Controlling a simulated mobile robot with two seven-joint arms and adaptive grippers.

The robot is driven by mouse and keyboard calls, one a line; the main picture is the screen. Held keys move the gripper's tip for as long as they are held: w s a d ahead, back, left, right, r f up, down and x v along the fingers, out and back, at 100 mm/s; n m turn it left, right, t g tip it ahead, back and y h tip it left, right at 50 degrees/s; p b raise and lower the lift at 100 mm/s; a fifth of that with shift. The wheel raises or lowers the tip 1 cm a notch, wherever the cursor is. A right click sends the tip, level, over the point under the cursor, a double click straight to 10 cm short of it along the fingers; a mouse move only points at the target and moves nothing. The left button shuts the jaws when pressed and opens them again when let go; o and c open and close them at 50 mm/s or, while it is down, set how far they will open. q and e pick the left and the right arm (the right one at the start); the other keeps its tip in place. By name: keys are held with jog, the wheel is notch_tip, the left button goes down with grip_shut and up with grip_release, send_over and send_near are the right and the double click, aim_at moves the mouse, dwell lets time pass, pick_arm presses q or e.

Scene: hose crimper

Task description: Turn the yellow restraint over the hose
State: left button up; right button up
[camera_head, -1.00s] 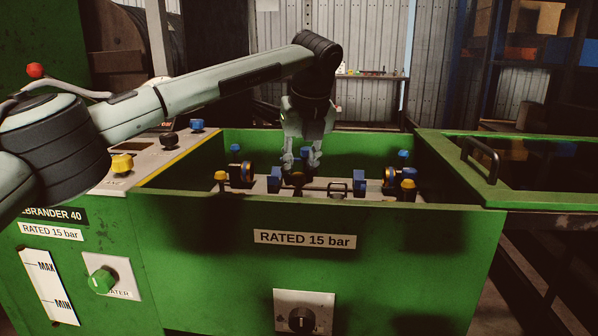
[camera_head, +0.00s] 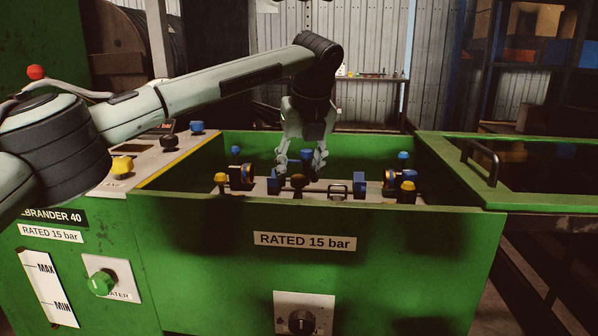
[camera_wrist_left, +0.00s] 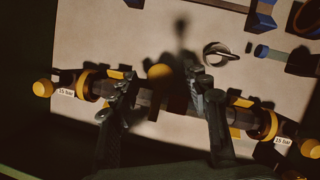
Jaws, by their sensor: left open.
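My left gripper (camera_head: 302,165) points down into the green open-topped box, its two fingers spread apart. In the left wrist view the gripper (camera_wrist_left: 165,105) straddles a dark hose-like bar (camera_wrist_left: 147,98) that runs across between two fittings. A rounded yellow end (camera_wrist_left: 160,71), likely part of the yellow restraint, shows between the fingers with a clear gap on each side. The rest of the restraint is hard to make out. My right gripper is in neither view.
The green front wall (camera_head: 330,225) and side walls surround the fittings. Yellow-capped fittings (camera_head: 220,178) and blue parts (camera_head: 388,180) stand on both sides. A silver lever (camera_wrist_left: 218,52) lies near the fingers. An open lid with a handle (camera_head: 480,158) is at right.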

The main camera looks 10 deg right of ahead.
pick_arm(q)
jog(key=v, duration=1.2)
jog(key=shift+f, duration=0.15)
